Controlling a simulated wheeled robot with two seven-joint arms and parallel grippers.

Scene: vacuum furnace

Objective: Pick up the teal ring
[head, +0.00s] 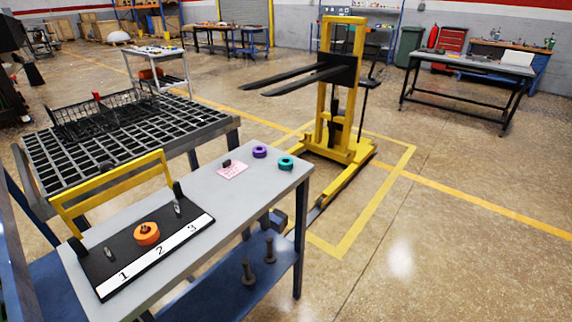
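The teal ring (286,163) lies flat on the grey bench top (250,185), close to its far right corner. A purple ring (259,152) lies just to its left, apart from it. An orange ring (146,233) sits around a peg at position 2 on the black board (104,272) numbered 1, 2, 3. Small grey pegs stand at positions 1 (107,253) and 3 (178,207) with no ring on them. Neither of my grippers shows in the head view.
A pink note (232,170) with a small dark block (227,163) lies left of the rings. A yellow handle (112,187) rises behind the board. A black grid table (60,160) stands at left, a yellow lifter (342,90) behind the bench. Floor at right is clear.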

